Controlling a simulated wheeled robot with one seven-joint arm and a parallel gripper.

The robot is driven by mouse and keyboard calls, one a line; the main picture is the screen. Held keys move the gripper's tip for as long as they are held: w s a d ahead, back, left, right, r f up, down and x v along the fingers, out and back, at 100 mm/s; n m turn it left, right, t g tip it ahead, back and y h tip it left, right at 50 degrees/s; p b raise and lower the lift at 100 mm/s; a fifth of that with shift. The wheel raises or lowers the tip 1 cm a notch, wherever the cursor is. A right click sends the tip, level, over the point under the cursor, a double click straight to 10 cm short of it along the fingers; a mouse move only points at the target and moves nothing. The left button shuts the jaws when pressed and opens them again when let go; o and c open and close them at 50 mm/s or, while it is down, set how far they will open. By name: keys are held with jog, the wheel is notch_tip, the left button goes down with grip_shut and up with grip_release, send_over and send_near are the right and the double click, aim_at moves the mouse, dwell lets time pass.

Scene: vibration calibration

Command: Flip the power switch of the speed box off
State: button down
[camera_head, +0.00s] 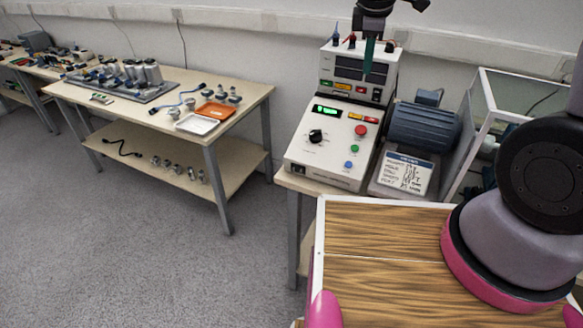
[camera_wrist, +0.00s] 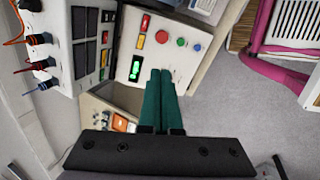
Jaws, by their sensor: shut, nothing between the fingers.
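The speed box (camera_head: 330,150) is a white sloped box with a lit green display (camera_head: 327,111), a black knob (camera_head: 316,135), and red, green and blue buttons. A small black rocker, which looks like the power switch (camera_head: 298,168), sits low on its front left corner. My gripper (camera_head: 367,72) has teal fingers pressed together, pointing down, in front of the taller box behind the speed box. In the wrist view the shut fingers (camera_wrist: 161,72) cross the speed box panel (camera_wrist: 150,25). The knob and the power switch do not show there; the fingers cover part of the panel.
A taller white box (camera_head: 379,94) with dark displays and cable plugs on top stands behind. A blue motor (camera_head: 424,126) and a labelled plate (camera_head: 406,172) are at the right. A bench with trays (camera_head: 198,124) stands left. Grey floor (camera_head: 150,260) is free.

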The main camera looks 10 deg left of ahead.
aim_at(297, 169)
jog(key=s+a+f+n, duration=0.4)
jog(key=a+f+n, duration=0.4)
jog(key=a+f, duration=0.1)
jog(key=s+a+f+n+g, duration=0.1)
jog(key=s+a+f+n, duration=0.3)
jog(key=a+f+n, duration=0.4)
notch_tip(297, 169, down, 4)
jog(key=shift+s+a+f+n, duration=0.1)
jog(key=shift+s+a+n, duration=0.3)
jog(key=shift+a, duration=0.2)
jog(key=x, duration=0.3)
jog(key=w+x, duration=0.1)
jog(key=x, duration=0.3)
jog(key=w+x, duration=0.1)
jog(key=x, duration=0.2)
jog(key=shift+w+d, duration=0.25)
jog(key=shift+w, duration=0.1)
jog(key=shift+w+d, duration=0.1)
jog(key=shift+w, duration=0.45)
